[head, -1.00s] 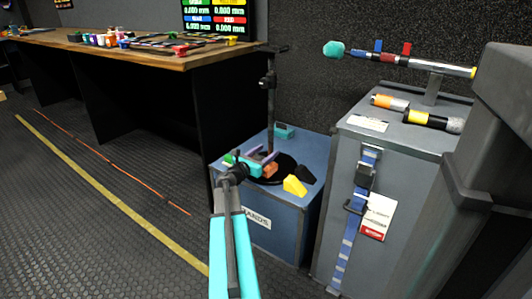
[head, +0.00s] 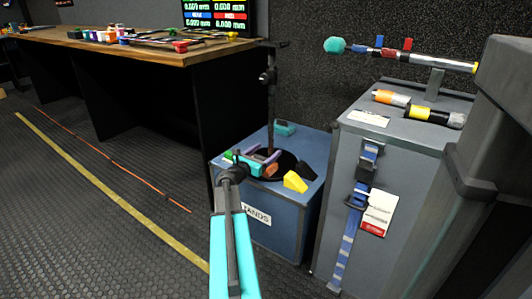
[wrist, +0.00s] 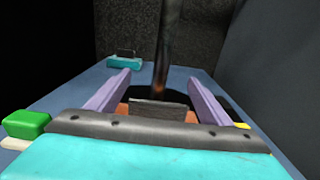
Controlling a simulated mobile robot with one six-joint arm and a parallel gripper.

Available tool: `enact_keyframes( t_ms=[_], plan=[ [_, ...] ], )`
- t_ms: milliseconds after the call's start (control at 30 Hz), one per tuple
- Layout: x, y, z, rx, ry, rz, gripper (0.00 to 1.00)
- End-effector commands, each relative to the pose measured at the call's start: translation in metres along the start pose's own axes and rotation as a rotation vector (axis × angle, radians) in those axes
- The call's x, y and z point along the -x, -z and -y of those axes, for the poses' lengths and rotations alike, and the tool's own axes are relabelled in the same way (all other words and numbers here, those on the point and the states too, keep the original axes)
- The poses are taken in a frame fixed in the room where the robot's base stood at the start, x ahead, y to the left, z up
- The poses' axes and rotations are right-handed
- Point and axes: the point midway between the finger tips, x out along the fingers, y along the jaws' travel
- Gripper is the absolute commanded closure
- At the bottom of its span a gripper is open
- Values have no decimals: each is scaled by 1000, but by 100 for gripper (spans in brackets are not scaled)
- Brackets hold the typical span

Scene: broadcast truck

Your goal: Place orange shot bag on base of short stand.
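The short stand is a dark pole (head: 271,100) rising from a round black base (head: 287,158) on a blue case; the pole also shows in the wrist view (wrist: 163,45). The orange shot bag (head: 271,170) is at the front of the base, close to my gripper. In the wrist view its orange edges (wrist: 123,109) show between the purple fingers, its middle hidden by my gripper's dark plate. My gripper (head: 263,156) reaches over the base with its fingers wide apart, at or just above the bag. I cannot make out clear finger contact.
A yellow bag (head: 295,182) and a black one (head: 307,171) lie right of the base. A green bag (wrist: 27,123) is at the left, a teal one (head: 284,128) behind. A tall grey case (head: 400,150) stands close on the right, a wooden bench (head: 130,55) at the back left.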

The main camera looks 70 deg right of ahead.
Motion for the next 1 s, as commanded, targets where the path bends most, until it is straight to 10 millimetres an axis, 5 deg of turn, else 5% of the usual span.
enact_keyframes(
  t_ms=[367,1000],
  plan=[
    [12,-3,0,0,-1,-1,27],
    [101,-3,1,2,-2,0,27]
  ],
)
